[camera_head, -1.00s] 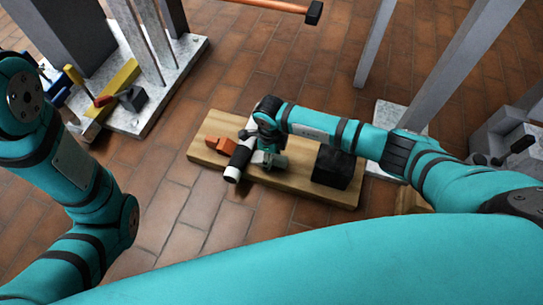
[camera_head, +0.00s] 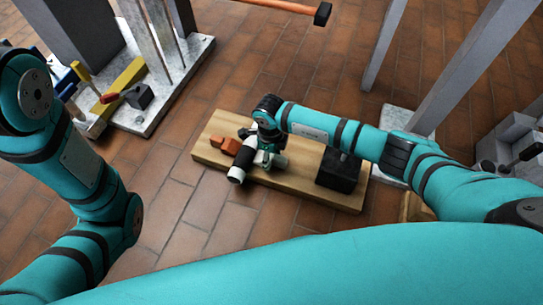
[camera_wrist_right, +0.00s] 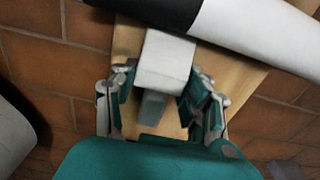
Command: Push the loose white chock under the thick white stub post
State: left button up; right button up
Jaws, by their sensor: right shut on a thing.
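The white chock (camera_wrist_right: 165,62) shows as a pale block between the fingers of my right gripper (camera_wrist_right: 163,100) in the right wrist view. The gripper is shut on it. The chock's far end meets the edge of a thick white post with a black section (camera_wrist_right: 240,25); I cannot tell how far under it reaches. In the head view the post (camera_head: 237,174) lies slantwise over the wooden board, beside my right gripper (camera_head: 266,160). The chock cannot be made out clearly there. My left arm is at the left, its gripper out of view.
The wooden board (camera_head: 300,190) carries an orange block (camera_head: 229,146) to the left and a black block (camera_head: 338,172) to the right. A grey plate with uprights (camera_head: 170,92) stands at the upper left. The tiled floor in front of the board is clear.

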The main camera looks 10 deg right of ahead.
jog(key=o, duration=1.3)
jog(key=shift+r, duration=0.1)
notch_tip(320, 180, up, 12)
